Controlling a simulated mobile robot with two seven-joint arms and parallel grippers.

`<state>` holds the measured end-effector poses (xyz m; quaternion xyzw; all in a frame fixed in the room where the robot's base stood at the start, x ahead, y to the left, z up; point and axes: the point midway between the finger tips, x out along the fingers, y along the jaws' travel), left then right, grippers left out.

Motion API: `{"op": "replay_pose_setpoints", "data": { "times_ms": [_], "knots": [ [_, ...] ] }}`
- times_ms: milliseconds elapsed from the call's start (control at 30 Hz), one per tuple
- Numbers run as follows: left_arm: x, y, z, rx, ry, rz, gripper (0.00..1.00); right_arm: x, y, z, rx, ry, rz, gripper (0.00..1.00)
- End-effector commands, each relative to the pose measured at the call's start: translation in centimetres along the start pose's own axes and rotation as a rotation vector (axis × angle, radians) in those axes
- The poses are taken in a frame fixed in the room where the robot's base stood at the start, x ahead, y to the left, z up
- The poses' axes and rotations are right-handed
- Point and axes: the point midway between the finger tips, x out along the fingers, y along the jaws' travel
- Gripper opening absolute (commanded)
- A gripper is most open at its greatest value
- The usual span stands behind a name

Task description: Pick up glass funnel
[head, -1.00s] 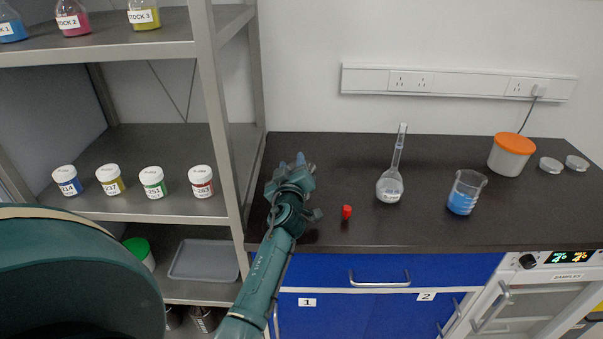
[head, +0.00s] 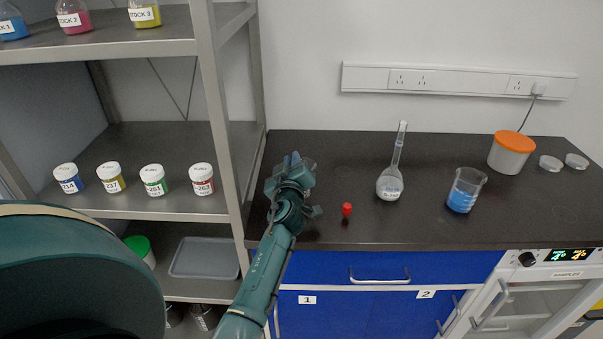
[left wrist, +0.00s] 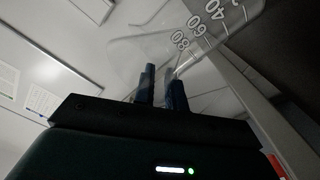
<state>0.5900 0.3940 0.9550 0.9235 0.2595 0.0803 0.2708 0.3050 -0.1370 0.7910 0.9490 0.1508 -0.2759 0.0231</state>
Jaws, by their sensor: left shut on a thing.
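My left gripper (head: 293,162) is over the left end of the dark bench, at the end of my green arm. It also shows in the left wrist view (left wrist: 161,88), with two dark fingers close together and a thin clear piece between them. Clear glass (left wrist: 150,42) spreads out beyond the fingers, and I take it for the glass funnel. In the head view only a faint glassy edge (head: 309,163) shows beside the gripper. Printed marks 40, 60 and 80 show on clear glass; I cannot tell whether this is the funnel or another vessel. My right gripper is not in view.
A red-topped small item (head: 347,210) stands right of my arm. A long-necked flask (head: 390,186), a beaker of blue liquid (head: 463,197) and an orange-lidded tub (head: 510,155) stand farther right. A metal shelf post (head: 222,130) rises close on the left.

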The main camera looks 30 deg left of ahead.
Motion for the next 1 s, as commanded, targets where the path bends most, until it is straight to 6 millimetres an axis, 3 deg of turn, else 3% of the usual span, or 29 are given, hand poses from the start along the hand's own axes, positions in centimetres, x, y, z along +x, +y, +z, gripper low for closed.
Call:
{"op": "replay_pose_setpoints", "data": {
  "times_ms": [33,267,700,1000],
  "knots": [
    [-0.2,-0.5,0.8,0.005,-0.015,-0.010,0.00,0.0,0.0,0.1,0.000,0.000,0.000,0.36],
    [-0.2,-0.1,0.2,0.003,-0.015,-0.010,0.00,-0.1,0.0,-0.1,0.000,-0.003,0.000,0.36],
    [0.0,4.5,-6.9,0.001,-0.005,-0.003,0.00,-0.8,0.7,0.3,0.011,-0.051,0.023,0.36],
    [0.0,5.3,-8.1,0.003,-0.007,-0.003,0.00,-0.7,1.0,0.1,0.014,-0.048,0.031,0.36]
  ]
}}
